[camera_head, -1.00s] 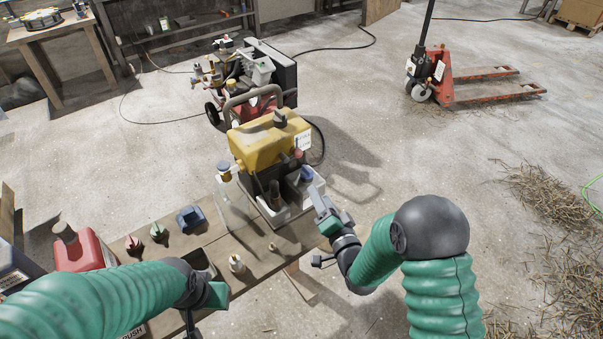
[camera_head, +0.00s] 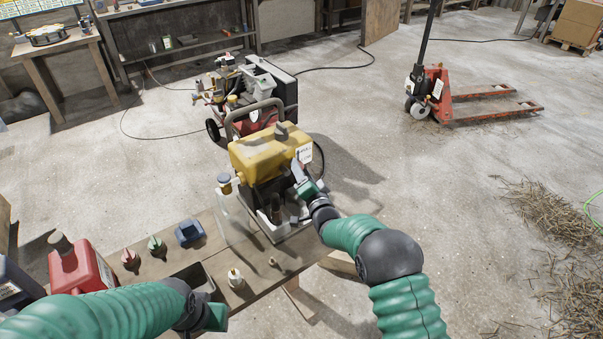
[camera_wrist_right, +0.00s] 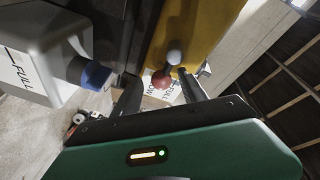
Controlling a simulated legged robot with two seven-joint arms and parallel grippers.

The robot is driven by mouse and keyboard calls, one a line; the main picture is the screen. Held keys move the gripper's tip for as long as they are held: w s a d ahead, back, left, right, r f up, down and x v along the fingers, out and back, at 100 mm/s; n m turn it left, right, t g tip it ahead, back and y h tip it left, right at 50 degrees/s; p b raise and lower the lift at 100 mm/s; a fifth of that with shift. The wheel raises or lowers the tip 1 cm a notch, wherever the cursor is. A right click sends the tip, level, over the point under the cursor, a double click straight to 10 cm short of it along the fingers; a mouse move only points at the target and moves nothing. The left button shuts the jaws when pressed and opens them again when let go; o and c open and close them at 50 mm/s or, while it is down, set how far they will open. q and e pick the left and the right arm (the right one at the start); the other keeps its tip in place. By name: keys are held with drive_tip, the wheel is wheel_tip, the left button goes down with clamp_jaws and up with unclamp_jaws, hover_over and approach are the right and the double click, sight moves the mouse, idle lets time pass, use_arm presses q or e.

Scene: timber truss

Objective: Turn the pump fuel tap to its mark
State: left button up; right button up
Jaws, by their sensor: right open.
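The pump, with a yellow tank (camera_head: 268,152) on top, stands at the far end of the wooden bench. My right gripper (camera_head: 299,172) is at the pump's right side, below a white label (camera_head: 304,153). In the right wrist view its open fingers (camera_wrist_right: 160,82) straddle a small lever with a red ball (camera_wrist_right: 161,79) and a pale grey ball (camera_wrist_right: 173,57), probably the fuel tap. I see no clear contact. The tap is hidden behind my gripper in the head view, and I cannot make out its mark. My left gripper (camera_head: 213,317) is low over the bench's near side, its jaws unclear.
On the bench (camera_head: 250,295) stand a red can (camera_head: 85,270), a blue block-like part (camera_head: 189,232) and several small fittings. A wheeled machine (camera_head: 255,85) is behind the pump. A red pallet truck (camera_head: 440,95) stands at the back right.

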drive_tip(key=shift+a, duration=0.1)
clamp_jaws()
